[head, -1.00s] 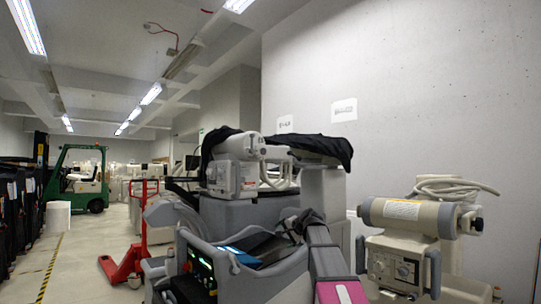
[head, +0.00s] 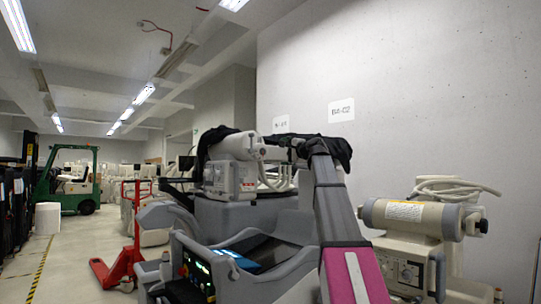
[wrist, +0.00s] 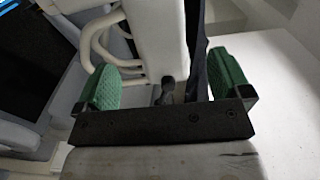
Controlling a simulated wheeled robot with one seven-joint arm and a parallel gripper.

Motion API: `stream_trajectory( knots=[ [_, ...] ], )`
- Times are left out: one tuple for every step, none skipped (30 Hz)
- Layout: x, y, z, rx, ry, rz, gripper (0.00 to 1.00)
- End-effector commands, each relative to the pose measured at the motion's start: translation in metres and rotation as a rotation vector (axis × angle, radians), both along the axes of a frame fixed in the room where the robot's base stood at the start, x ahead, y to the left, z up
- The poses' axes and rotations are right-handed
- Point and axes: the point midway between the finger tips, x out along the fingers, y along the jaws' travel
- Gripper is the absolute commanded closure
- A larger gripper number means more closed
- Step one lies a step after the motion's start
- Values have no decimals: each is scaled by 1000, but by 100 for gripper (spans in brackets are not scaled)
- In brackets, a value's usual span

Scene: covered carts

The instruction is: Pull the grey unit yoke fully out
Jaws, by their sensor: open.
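The grey unit (head: 255,215) stands in the middle of the head view. Its pale cylindrical head (head: 235,146) and the boxy part below it (head: 231,178) sit on top; I cannot tell which part is the yoke. My gripper is small and partly hidden behind my raised arm in the head view, near the right end of that head. In the wrist view my gripper (wrist: 166,80) is open, its green fingertips apart. A dark knob (wrist: 168,88) and a hanging black cloth (wrist: 197,50) show between the fingers, in front of a pale column (wrist: 155,35). I cannot tell whether anything touches.
White hoses (wrist: 88,38) curve beside the left finger. A beige unit (head: 405,214) stands at the right, close to my arm. A red pallet jack (head: 128,262) and green forklift (head: 75,185) are at the left. A concrete wall (head: 420,90) closes the back right.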

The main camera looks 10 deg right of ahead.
Motion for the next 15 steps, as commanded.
stream_trajectory(
  knots=[
    [5, 2, 0, 0, 1, 1, 4],
    [8, 4, 0, 0, 1, 0, 4],
    [12, 6, 0, -1, 0, 0, 4],
    [16, 8, 0, -1, 0, 0, 4],
    [20, 10, 0, -2, 1, 0, 4],
    [25, 13, 0, -2, 1, 1, 4],
    [30, 16, 0, -2, 2, 1, 4],
    [35, 18, 0, -2, 2, 1, 4],
    [41, 22, 0, -1, 2, 1, 4],
    [46, 25, 0, -2, 1, 1, 4],
    [50, 27, 1, -2, 1, 1, 4],
    [57, 31, 1, -2, 1, 1, 4],
    [61, 34, 1, -2, 1, 1, 4],
    [66, 36, 1, -2, 1, 1, 4],
    [71, 40, 0, -3, 1, 1, 4]
  ],
)
